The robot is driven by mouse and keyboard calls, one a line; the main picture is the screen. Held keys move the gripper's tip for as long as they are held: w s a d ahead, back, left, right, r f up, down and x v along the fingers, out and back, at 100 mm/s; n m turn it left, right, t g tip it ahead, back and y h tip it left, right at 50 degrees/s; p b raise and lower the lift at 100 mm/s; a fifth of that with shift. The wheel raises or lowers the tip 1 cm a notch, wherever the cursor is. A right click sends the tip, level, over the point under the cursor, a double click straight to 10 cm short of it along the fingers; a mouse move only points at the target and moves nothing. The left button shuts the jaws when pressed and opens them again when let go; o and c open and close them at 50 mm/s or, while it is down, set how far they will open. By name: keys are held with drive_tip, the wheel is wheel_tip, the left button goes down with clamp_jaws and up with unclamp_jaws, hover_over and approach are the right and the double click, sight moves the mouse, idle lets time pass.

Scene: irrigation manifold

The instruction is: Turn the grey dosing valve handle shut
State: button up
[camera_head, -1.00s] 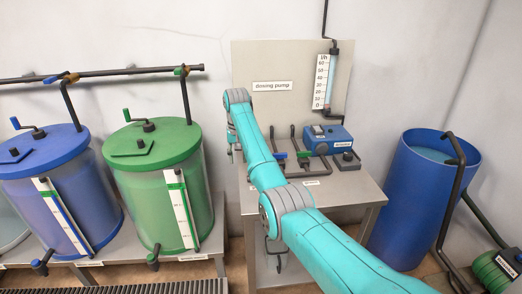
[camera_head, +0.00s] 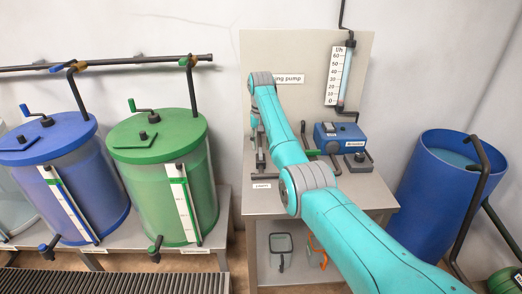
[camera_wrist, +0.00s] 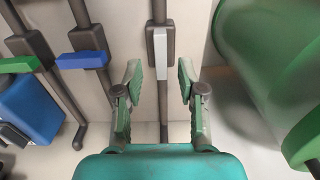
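The grey dosing valve handle (camera_wrist: 160,54) is a light grey lever lying along a dark vertical pipe in the wrist view, in line with the pipe. My gripper (camera_wrist: 159,76) is open, with one green-padded finger on each side of that pipe. The handle's lower end lies between the fingertips, with a gap on both sides. No contact shows. In the head view my arm reaches over the bench to the left of the dosing pump, and the gripper and grey handle are too small and partly hidden to read there.
A blue handle (camera_wrist: 82,60) and a green handle (camera_wrist: 20,65) sit crosswise on neighbouring pipes to the left. A blue pump (camera_wrist: 30,107) is beyond them. A green tank (camera_wrist: 275,70) stands close on the right. The bench (camera_head: 375,195) carries the pump; a blue barrel (camera_head: 435,190) stands right.

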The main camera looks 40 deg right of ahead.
sight(260, 151)
drive_tip(key=shift+f, duration=1.5)
clamp_jaws()
drive_tip(key=shift+n, duration=0.3)
drive_tip(key=n, duration=0.3)
drive_tip(key=shift+n, duration=0.4)
drive_tip(key=n, duration=0.4)
drive_tip(key=shift+n, duration=0.3)
drive_tip(key=n, duration=0.4)
drive_tip(key=shift+n, duration=2.4)
